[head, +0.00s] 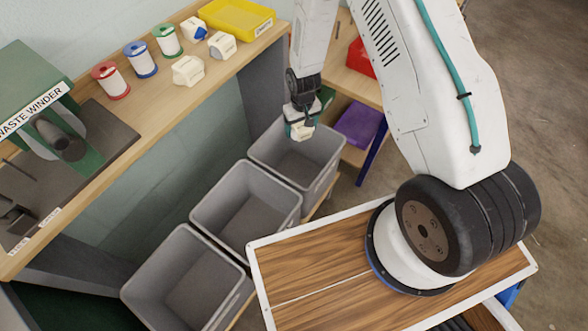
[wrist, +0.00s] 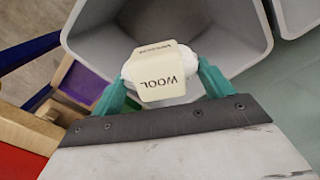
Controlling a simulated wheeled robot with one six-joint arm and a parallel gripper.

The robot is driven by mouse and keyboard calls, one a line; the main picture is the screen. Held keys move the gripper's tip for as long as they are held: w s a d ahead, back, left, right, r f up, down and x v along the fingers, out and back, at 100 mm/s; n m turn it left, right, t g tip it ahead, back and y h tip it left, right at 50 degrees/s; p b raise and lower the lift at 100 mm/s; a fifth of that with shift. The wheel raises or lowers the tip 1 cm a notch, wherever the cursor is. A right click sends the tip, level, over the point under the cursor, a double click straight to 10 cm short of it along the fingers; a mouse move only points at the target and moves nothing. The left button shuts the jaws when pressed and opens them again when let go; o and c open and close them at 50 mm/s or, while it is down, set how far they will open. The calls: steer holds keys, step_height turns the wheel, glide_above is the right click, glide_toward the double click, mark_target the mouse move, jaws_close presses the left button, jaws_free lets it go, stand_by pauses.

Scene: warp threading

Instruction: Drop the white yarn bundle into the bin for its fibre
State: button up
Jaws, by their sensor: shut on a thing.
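My gripper (head: 302,116) is shut on the white yarn bundle (head: 302,131). That bin also fills the top of the wrist view (wrist: 230,42). The middle grey bin (head: 222,197) and the nearest grey bin (head: 155,293) stand in a row with it. No fibre labels on the bins are legible.
A wooden bench (head: 150,115) runs along the left. It carries several thread spools (head: 111,82), cream tagged bundles (head: 188,70), a yellow tray (head: 235,18) and a green waste winder (head: 35,95). A purple bin (head: 358,124) and a red bin (head: 360,58) sit on shelving behind.

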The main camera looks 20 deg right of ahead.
steer(key=shift+f, duration=2.8)
steer(key=o, duration=0.9)
steer(key=shift+o, duration=0.2)
steer(key=shift+r, duration=3.9)
steer(key=shift+s, duration=0.1)
